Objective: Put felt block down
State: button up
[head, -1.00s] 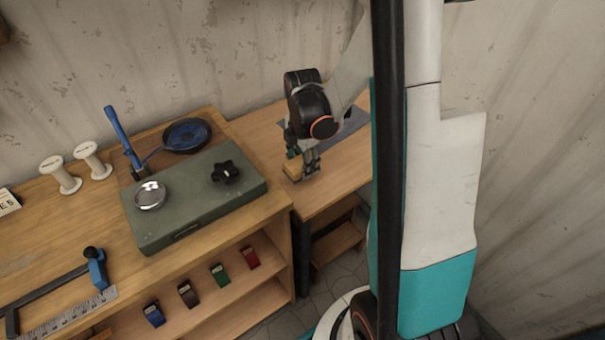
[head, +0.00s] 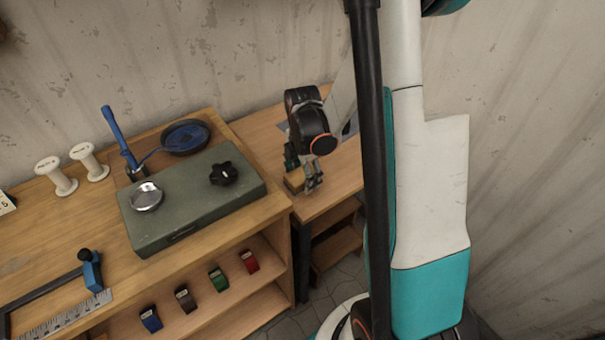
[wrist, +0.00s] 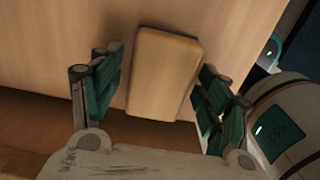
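The felt block (wrist: 165,75) is a tan, rounded rectangular block with a dark edge. In the wrist view it lies on the wooden surface between my fingers. My gripper (wrist: 160,95) is open around it, with a visible gap on the left and a narrower one on the right. In the head view my gripper (head: 303,174) is low over the near left part of the right-hand bench (head: 338,183). The block (head: 294,183) shows only partly there, beside the fingers at the bench top.
A left workbench (head: 60,240) holds a green case (head: 188,205) with a metal dish and black knob, a blue pan (head: 186,137), white spools and a ruler (head: 62,315). Small coloured items sit on its shelf. The right bench is free right of my gripper.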

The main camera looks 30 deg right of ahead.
aim_at(302, 174)
notch_tip(302, 174, up, 12)
jog(key=p, duration=0.4)
jog(key=shift+r+p, duration=0.15)
jog(key=shift+p, duration=0.15)
dwell(0.4)
jog(key=s+a+r+m+t, duration=0.3)
jog(key=a+r+m, duration=0.55)
jog(key=r, duration=0.45)
jog(key=s+a+r+m+t, duration=0.2)
jog(key=s+a+m+t, duration=0.2)
jog(key=s+m, duration=0.6)
jog(key=shift+a+r, duration=0.15)
jog(key=shift+a, duration=0.75)
jog(key=shift+o, duration=0.2)
